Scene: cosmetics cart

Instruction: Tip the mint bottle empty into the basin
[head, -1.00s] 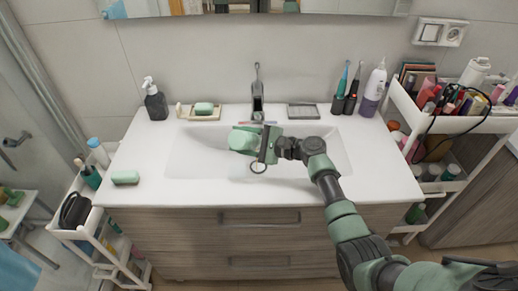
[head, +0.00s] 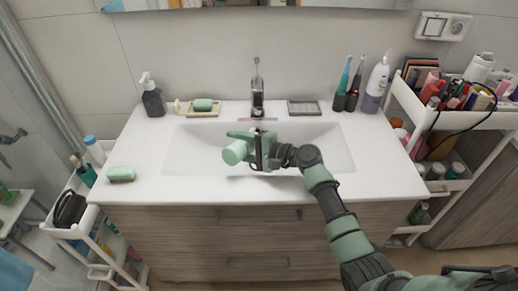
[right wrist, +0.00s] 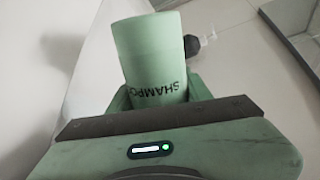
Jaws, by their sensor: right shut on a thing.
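My right gripper (head: 262,150) is shut on the mint bottle (head: 236,152) and holds it above the white basin (head: 195,150). In the head view the bottle lies tilted, with its round end pointing left and toward the front edge. In the right wrist view the bottle (right wrist: 150,60) stands out beyond the gripper, with dark SHAMPOO lettering, partly cut off, upside down on its side. No liquid stream is visible. My left gripper is not in view.
A faucet (head: 257,90) stands behind the basin, close behind the gripper. A dark soap dispenser (head: 153,98) and a soap dish (head: 190,111) are at back left. A green bar (head: 121,174) lies on the left counter. Toothbrushes (head: 346,90) and a purple-white bottle (head: 375,85) stand at back right.

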